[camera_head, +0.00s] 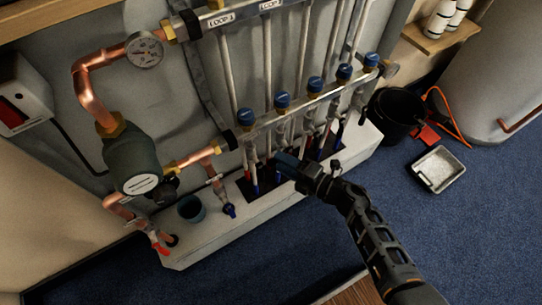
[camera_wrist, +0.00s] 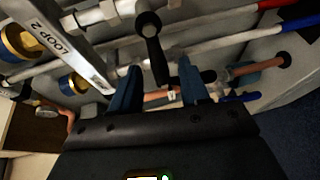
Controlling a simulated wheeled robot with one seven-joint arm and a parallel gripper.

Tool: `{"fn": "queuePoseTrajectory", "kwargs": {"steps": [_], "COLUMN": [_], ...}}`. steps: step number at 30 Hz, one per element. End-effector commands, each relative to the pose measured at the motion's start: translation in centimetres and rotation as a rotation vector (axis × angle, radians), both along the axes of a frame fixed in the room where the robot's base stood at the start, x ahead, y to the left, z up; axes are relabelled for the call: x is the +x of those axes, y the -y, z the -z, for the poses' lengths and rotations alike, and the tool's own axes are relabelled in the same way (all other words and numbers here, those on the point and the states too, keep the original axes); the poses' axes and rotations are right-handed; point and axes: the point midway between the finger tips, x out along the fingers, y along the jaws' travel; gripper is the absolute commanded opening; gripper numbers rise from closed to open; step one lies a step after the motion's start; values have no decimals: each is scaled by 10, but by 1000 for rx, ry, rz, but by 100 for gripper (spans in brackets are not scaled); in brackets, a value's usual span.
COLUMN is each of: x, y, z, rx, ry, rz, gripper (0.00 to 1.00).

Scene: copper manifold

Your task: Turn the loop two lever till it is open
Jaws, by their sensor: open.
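In the wrist view, a black lever (camera_wrist: 153,52) with a round end sits in front of a pale pipe and lies crosswise to it. A metal bar beside it carries the LOOP 2 label (camera_wrist: 55,45). My gripper (camera_wrist: 160,68) is open, with one blue finger on each side of the lever's lower end. I cannot tell whether either finger touches it. In the head view, my gripper (camera_head: 286,160) is in front of the lower pipes of the manifold (camera_head: 290,107). The lever cannot be made out there. The LOOP 2 label (camera_head: 270,4) is at the top edge.
Several blue caps (camera_head: 283,99) line the manifold's lower bar. A pump (camera_head: 133,162) and copper pipes stand at left. A blue cup (camera_head: 190,207) is on the plinth. A black bucket (camera_head: 393,112) and a pale tray (camera_head: 440,169) are on the floor at right.

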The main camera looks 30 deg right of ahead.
Motion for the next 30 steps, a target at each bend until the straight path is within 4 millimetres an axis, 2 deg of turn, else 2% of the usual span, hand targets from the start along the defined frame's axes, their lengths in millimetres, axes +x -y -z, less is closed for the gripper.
{"fn": "queuePoseTrajectory", "kwargs": {"steps": [3, 9, 20, 30], "x": [18, 38, 43, 43], "y": [-8, -18, -21, -21], "z": [4, 6, 7, 7], "rx": [0, 0, 2, 1], "ry": [1, 1, -1, -1], "rz": [0, 1, 1, 2], "gripper": [45, 45, 45, 15]}}
